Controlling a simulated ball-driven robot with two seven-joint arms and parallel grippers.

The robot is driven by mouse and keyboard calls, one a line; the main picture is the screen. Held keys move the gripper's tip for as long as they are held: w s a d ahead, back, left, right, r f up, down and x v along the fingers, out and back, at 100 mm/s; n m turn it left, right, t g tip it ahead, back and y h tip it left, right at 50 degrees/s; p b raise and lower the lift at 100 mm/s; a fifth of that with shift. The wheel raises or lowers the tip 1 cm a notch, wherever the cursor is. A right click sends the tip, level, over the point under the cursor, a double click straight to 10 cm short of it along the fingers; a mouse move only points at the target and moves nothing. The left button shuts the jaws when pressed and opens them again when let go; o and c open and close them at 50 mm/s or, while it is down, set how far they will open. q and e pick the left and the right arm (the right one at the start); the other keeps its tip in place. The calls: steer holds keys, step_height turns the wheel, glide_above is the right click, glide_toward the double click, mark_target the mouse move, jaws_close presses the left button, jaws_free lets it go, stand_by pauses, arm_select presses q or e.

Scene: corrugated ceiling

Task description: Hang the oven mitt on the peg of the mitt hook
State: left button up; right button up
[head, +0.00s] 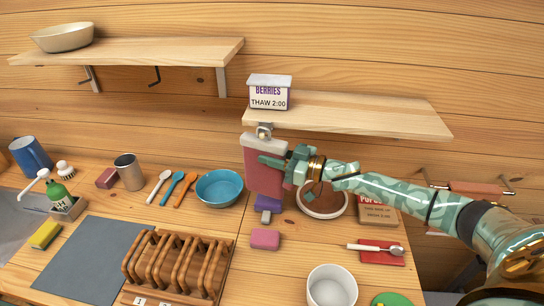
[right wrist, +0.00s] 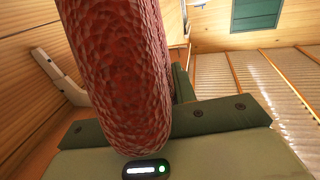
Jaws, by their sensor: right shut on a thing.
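The oven mitt (head: 263,174) is dull red with a pale grey cuff at its top and hangs upright below the right shelf's left end. My right gripper (head: 290,167) is shut on its right side. In the right wrist view the mitt (right wrist: 115,75) fills the space in front of the palm, its red weave close up. A small grey metal piece (head: 264,130), which looks like the mitt hook, shows just above the cuff. I cannot tell whether the mitt's loop is around the peg. My left gripper is not in view.
The right shelf (head: 350,116) juts out just above the mitt and carries a berries box (head: 269,92). Below stand a blue bowl (head: 219,187), a brown-filled bowl (head: 322,202), a pink block (head: 265,239), a wooden rack (head: 176,264) and a white cup (head: 332,287).

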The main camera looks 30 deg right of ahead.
stand_by(0.3)
steer(key=o, duration=1.1)
steer(key=v, duration=1.6)
steer(key=shift+s+d, duration=0.1)
steer(key=shift+s, duration=0.05)
steer(key=shift+f, duration=0.1)
